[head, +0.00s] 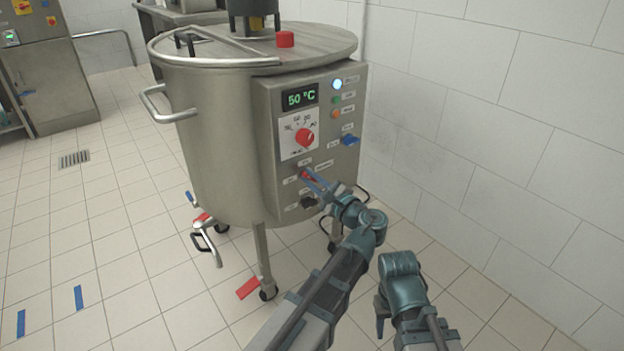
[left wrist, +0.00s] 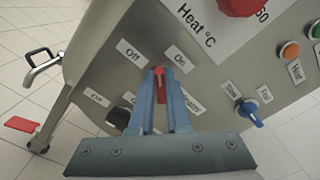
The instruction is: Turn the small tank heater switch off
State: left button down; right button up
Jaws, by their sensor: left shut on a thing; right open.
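The small tank (head: 215,130) is a steel vessel with a control panel (head: 268,130) on its front. The red heater switch (left wrist: 159,84) sits on the panel between the "Off" label (left wrist: 132,54) at its left and the "On" label (left wrist: 179,59) at its right in the left wrist view. My left gripper (head: 309,176) is shut on this switch, with its blue fingers on both sides. The fingers hide part of the switch, so I cannot tell its exact setting. My right gripper (head: 380,312) is open and empty, low in front of the panel.
A red temperature dial (head: 304,137) and a "50 °C" display (head: 300,97) are above the switch. A blue switch (left wrist: 248,113) is to the right, a black one (left wrist: 118,117) lower left.

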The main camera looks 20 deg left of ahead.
pick_arm(q)
jog(key=shift+s+a+f+n+b, duration=0.1)
jog(key=shift+f+n+b, duration=0.15)
jog(key=shift+n, duration=1.7)
jog(key=shift+s+f+n+b, duration=0.1)
jog(key=shift+f+n, duration=0.1)
jog(key=shift+n, duration=1.75)
pick_arm(e)
jog(key=shift+f, duration=0.4)
pick_arm(q)
jog(key=shift+n, duration=0.3)
jog(key=c, duration=0.9)
grip_release()
pick_arm(e)
jog(key=shift+d, duration=0.1)
